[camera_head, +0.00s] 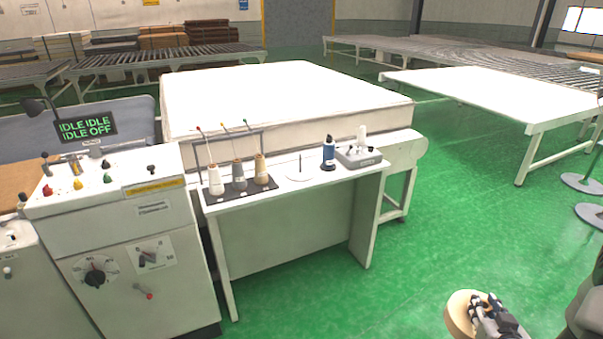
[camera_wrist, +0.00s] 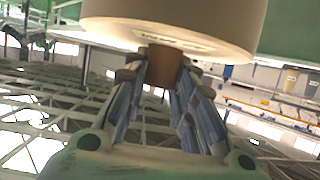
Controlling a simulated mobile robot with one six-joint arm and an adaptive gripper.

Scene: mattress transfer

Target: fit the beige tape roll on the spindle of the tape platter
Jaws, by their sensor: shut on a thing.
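The beige tape roll (camera_head: 458,314) is at the lower right of the head view, over the green floor and away from the bench. My gripper (camera_head: 484,304) is at its right side and shut on it. In the wrist view the roll (camera_wrist: 170,22) fills the top, and the fingers (camera_wrist: 160,78) close on a narrow brown part below its flat face. The tape platter (camera_head: 295,177) is a flat white disc on the white bench, with a thin upright spindle (camera_head: 300,164) at its middle. The spindle is bare.
Left of the platter is a dark rack (camera_head: 232,192) with several thread cones and tall guides. Right of it stand a blue bottle-like object (camera_head: 328,153) and a grey device (camera_head: 359,157). A large white mattress (camera_head: 285,90) lies behind. Open green floor separates my gripper from the bench (camera_head: 290,225).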

